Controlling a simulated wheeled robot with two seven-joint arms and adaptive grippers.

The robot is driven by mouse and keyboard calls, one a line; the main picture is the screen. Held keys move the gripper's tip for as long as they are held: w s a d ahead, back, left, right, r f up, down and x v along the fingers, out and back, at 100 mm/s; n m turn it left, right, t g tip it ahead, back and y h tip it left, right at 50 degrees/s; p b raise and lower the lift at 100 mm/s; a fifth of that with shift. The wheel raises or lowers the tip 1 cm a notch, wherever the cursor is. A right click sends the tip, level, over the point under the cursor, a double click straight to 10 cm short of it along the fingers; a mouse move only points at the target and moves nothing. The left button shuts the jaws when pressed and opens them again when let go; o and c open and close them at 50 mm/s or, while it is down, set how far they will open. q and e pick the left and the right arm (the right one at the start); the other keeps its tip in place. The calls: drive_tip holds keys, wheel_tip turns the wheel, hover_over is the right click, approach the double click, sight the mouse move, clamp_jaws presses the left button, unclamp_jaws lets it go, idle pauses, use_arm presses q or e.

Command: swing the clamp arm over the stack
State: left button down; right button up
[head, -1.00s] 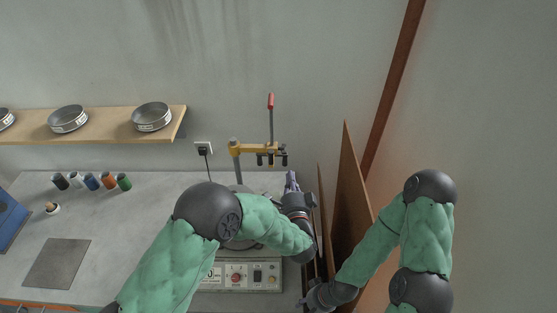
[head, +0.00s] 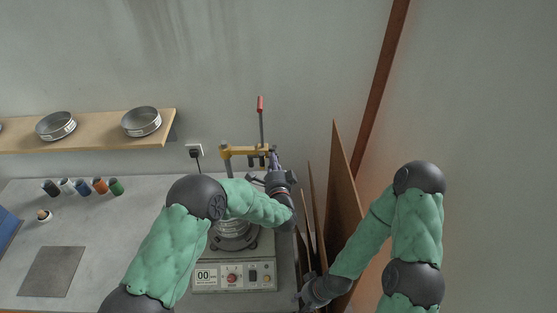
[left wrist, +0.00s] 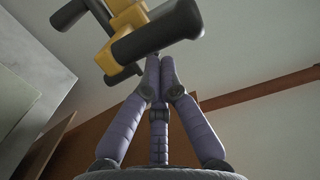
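The yellow clamp arm (head: 240,151) sits on an upright post behind the sieve stack (head: 235,232) and points right. A red-tipped lever (head: 261,105) rises from it, and black parts hang at its right end. The stack stands on the shaker and is partly hidden by my left arm. My left gripper (head: 274,156) is at the clamp arm's right end. In the left wrist view its purple fingertips (left wrist: 157,65) are together, close below a black rod of the clamp arm (left wrist: 150,30); contact is unclear. My right gripper (head: 308,292) is low, by the boards; its fingers are unclear.
The shaker's control panel (head: 235,277) faces front. Brown boards (head: 343,195) lean upright at the right. Small bottles (head: 83,188), a grey plate (head: 52,271) and a blue object (head: 8,226) lie left on the bench. A shelf (head: 95,135) holds sieves.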

use_arm(q)
drive_tip(key=shift+s+a, duration=0.65)
drive_tip(key=shift+a, duration=0.05)
drive_tip(key=shift+s+a, duration=0.1)
drive_tip(key=shift+s, duration=0.05)
